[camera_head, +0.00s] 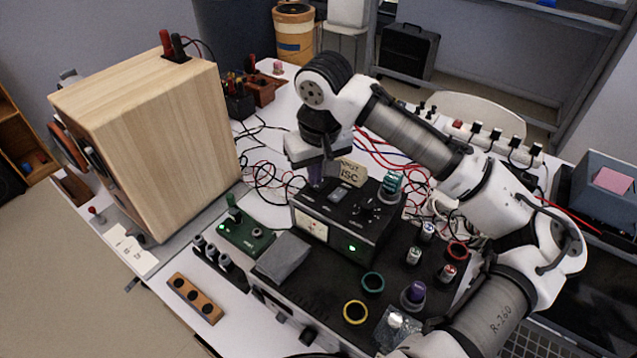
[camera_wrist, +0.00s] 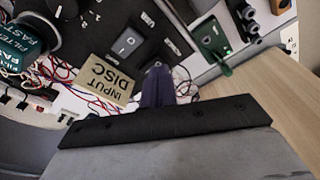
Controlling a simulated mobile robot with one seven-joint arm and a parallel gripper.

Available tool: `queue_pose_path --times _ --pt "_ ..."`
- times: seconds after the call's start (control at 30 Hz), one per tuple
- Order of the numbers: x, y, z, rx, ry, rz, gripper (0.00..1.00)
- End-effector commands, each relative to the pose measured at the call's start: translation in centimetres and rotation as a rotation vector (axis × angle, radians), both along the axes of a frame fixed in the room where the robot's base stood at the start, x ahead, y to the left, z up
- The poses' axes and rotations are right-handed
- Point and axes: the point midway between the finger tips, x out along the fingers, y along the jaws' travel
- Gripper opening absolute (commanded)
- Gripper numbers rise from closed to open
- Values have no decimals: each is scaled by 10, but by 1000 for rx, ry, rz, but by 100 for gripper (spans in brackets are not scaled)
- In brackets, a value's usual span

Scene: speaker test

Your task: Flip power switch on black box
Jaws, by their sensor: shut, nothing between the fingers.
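The black box (camera_head: 345,216) stands on a larger dark unit in the middle of the bench, with a pale meter and a lit green lamp on its front. Its top carries knobs and a grey rocker switch, clearest in the wrist view (camera_wrist: 127,42); I cannot tell its position or whether it is the power switch. A tan "INPUT DISC" tag (camera_head: 351,172) stands at the box's back edge. My gripper (camera_head: 316,178) is shut and empty, pointing down by the box's back left corner. Its purple fingers (camera_wrist: 157,80) are beside the tag in the wrist view; contact is unclear.
A tall wooden speaker cabinet (camera_head: 150,140) stands close on the left. A green board (camera_head: 246,235) and a wooden block with dark holes (camera_head: 195,298) lie between. Loose cables lie behind the box. A power strip (camera_head: 495,140) is at the back right. Colored rings and knobs cover the larger unit.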

Motion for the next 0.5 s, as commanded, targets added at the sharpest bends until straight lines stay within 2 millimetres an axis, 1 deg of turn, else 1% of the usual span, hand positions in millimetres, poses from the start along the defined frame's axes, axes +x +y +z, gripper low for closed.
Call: queue_pose_path --times 0.5 --pt "0 0 -9 0 1 1 0"
